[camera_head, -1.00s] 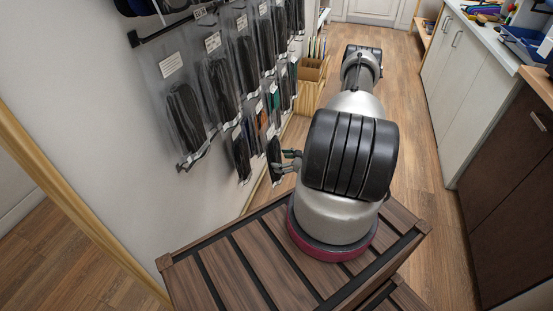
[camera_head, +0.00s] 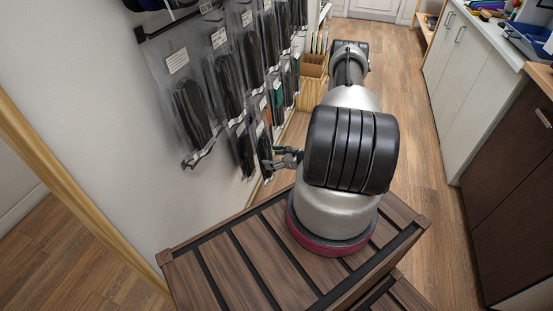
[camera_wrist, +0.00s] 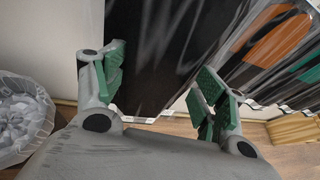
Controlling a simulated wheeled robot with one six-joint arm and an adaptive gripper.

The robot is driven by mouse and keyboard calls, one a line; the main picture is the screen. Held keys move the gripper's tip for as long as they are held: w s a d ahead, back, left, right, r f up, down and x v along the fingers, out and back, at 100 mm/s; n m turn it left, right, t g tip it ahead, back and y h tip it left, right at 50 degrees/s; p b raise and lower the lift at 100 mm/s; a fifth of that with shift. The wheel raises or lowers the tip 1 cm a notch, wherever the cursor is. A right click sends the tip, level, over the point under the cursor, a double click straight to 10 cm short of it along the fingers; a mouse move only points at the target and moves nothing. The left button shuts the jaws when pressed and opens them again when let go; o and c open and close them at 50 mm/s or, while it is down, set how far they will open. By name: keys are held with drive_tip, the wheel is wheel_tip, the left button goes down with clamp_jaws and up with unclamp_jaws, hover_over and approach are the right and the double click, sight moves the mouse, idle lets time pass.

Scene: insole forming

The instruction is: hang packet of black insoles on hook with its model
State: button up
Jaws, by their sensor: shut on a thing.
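My gripper (camera_head: 284,157) is beside the wall display in the head view, left of my arm. In the wrist view its two green-padded fingers (camera_wrist: 163,88) stand on either side of a black packet (camera_wrist: 150,60), which is clear-wrapped and fills the space between them. The packet also shows as a narrow dark shape in the head view (camera_head: 265,152), just left of the fingers, close to the lower hanging packets. Its upper part and label are out of the wrist view. The hooks near it are hidden behind hanging packets.
Rows of packets with white labels (camera_head: 193,110) hang on the left wall. An orange packet (camera_wrist: 278,38) hangs right of the held one. A bin with a clear bag (camera_wrist: 25,115) stands on the floor. A wooden box (camera_head: 314,66) stands beyond; the right aisle is clear.

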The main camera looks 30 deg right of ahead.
drive_tip(key=shift+w+a+f, duration=0.1)
drive_tip(key=shift+w+a, duration=0.65)
drive_tip(key=shift+w, duration=0.15)
drive_tip(key=shift+w+a+f, duration=0.1)
drive_tip(key=shift+w+a, duration=0.6)
drive_tip(key=shift+w, duration=0.2)
drive_tip(key=shift+w+a+f, duration=0.4)
drive_tip(key=shift+w+f, duration=0.05)
drive_tip(key=shift+w, duration=0.05)
drive_tip(key=shift+f, duration=0.15)
drive_tip(key=o, duration=1.6)
drive_tip(key=v, duration=1.2)
